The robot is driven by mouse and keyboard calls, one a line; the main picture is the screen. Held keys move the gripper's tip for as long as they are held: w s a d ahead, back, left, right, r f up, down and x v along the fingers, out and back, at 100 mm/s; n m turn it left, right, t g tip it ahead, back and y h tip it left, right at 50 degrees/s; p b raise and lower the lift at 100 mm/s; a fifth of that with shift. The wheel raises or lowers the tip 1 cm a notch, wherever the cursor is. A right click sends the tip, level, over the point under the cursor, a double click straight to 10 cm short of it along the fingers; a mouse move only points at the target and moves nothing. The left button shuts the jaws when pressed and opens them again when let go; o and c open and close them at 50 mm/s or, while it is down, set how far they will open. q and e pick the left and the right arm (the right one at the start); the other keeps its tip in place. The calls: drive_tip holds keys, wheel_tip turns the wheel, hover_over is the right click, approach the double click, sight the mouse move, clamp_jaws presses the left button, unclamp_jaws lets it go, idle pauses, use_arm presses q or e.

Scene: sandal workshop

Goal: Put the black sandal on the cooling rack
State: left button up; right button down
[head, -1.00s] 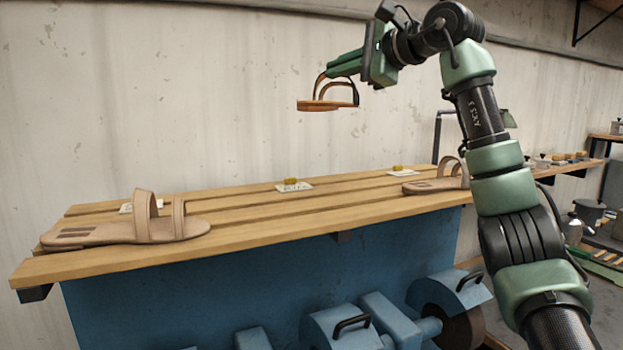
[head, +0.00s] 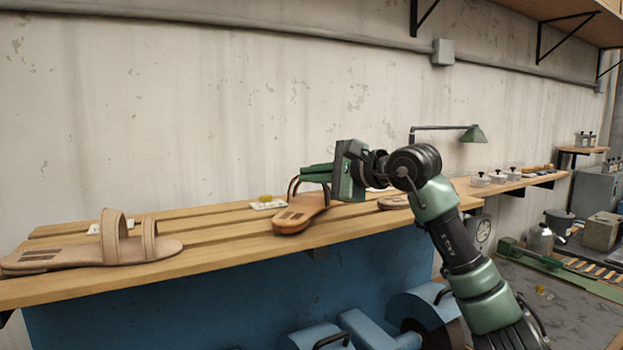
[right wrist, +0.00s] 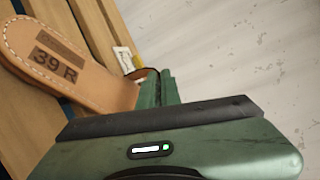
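The sandal in my right gripper (head: 318,172) has a tan footbed and dark straps (head: 300,213). The gripper is shut at its strap, above the slatted wooden rack (head: 220,240). The sandal is low over the middle of the rack, near the front slats; I cannot tell whether it touches. In the right wrist view its tan footbed (right wrist: 85,85) is stamped "39 R", and the strap is mostly hidden by the fingers. My left gripper is not in view.
A beige sandal (head: 85,250) lies on the rack's left end. Another sandal (head: 393,202) is partly hidden behind my right arm. A card with a yellow block (head: 267,203) lies behind the held sandal. Blue machines (head: 375,328) stand below.

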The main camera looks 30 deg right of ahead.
drive_tip(key=shift+d+f, duration=0.1)
drive_tip(key=shift+f, duration=0.2)
drive_tip(key=shift+f, duration=0.1)
drive_tip(key=c, duration=1.6)
unclamp_jaws()
drive_tip(key=shift+f, duration=0.1)
drive_tip(key=shift+s, duration=0.3)
drive_tip(key=shift+b+v, duration=2.15)
drive_tip(key=shift+v, duration=3.65)
